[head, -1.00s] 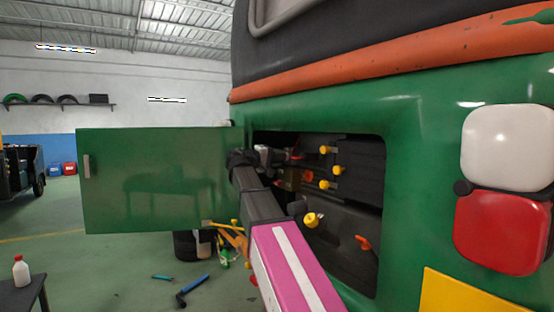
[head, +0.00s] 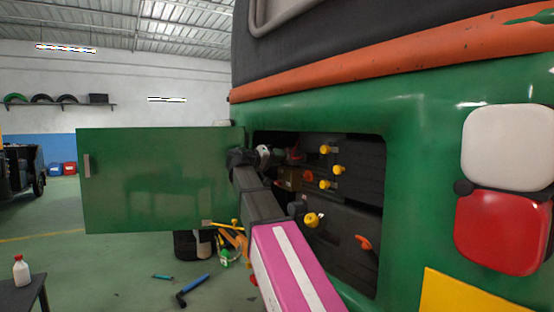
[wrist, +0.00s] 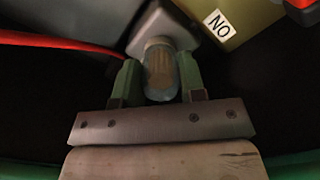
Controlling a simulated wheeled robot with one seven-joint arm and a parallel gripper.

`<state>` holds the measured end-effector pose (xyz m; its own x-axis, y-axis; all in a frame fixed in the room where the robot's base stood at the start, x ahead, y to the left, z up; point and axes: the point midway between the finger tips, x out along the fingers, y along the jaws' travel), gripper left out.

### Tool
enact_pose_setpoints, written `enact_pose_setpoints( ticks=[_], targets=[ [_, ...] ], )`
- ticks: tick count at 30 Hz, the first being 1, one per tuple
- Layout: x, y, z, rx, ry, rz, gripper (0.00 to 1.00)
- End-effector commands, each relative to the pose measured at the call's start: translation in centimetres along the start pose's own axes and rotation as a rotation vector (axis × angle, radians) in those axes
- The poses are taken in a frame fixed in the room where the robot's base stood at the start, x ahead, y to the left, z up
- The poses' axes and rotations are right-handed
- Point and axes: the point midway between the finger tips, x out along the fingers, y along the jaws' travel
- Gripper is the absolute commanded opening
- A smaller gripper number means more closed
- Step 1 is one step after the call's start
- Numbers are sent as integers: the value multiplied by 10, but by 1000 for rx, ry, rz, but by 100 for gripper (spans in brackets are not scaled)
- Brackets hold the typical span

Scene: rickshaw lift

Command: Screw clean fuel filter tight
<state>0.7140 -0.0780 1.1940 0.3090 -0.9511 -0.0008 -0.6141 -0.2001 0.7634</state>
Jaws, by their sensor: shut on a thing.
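The clean fuel filter (wrist: 159,72) is a clear, cup-shaped piece with a tan inside, seen in the wrist view. Its upper end meets a grey metal housing (wrist: 165,24); I cannot tell how tight the joint is. My gripper (wrist: 160,84) is shut on the filter, with one green finger on each side of it. In the head view my gripper (head: 278,156) reaches into the open compartment of the green rickshaw (head: 420,120). There the filter is hidden or too small to make out.
The green door (head: 150,180) stands open to the left. Yellow knobs (head: 326,149) and an orange-red handle (head: 363,242) are inside the compartment. A red hose (wrist: 60,41) runs left of the housing, and a "NO" label (wrist: 219,24) is at right. Tools (head: 192,290) lie on the floor.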

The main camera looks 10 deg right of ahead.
Motion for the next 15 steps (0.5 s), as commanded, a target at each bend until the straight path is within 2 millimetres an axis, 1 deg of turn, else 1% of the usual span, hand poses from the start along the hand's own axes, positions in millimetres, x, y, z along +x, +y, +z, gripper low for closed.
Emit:
enact_pose_setpoints(
  ticks=[8,11,15],
  targets=[
    [2,2,-2,15,3,9,16],
    [2,2,-2,91,3,9,17],
    [2,3,-2,240,3,10,17]
  ],
)
